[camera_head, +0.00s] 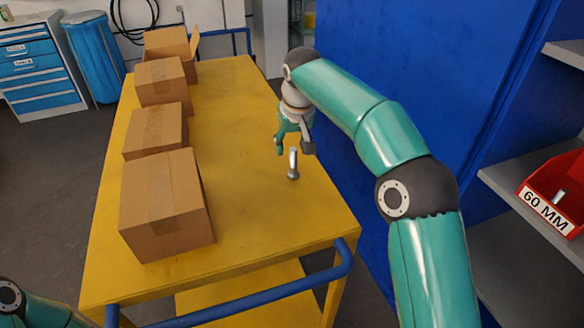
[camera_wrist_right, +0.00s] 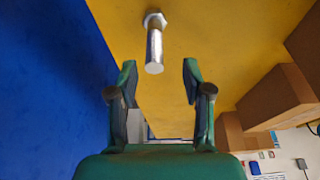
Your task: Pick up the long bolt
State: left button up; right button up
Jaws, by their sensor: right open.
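The long bolt (camera_head: 293,163) is silver with a hex head and stands upright on its head on the yellow table. It shows in the right wrist view (camera_wrist_right: 155,45), with its free shank end towards the camera, in line with the gap between the fingers. My right gripper (camera_head: 294,148) is open and empty, close to the bolt on its far side in the head view. Its two fingers are spread apart in the right wrist view (camera_wrist_right: 159,70), and the bolt is not gripped. My left gripper is out of view; only part of that arm shows at the lower left.
Several cardboard boxes (camera_head: 168,205) line the left side of the yellow table (camera_head: 235,110). A blue rail (camera_head: 260,302) runs along its near edge. A blue wall (camera_head: 420,80) rises on the right. A red bin marked 60 MM (camera_head: 565,175) sits on a grey shelf (camera_head: 520,195).

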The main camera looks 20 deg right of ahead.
aim_at(292, 156)
jog(key=shift+d+x, duration=0.15)
jog(key=shift+x, duration=1.25)
jog(key=shift+d+x, duration=0.15)
jog(key=shift+x, duration=1.3)
jog(key=shift+r, duration=0.1)
grip_shut()
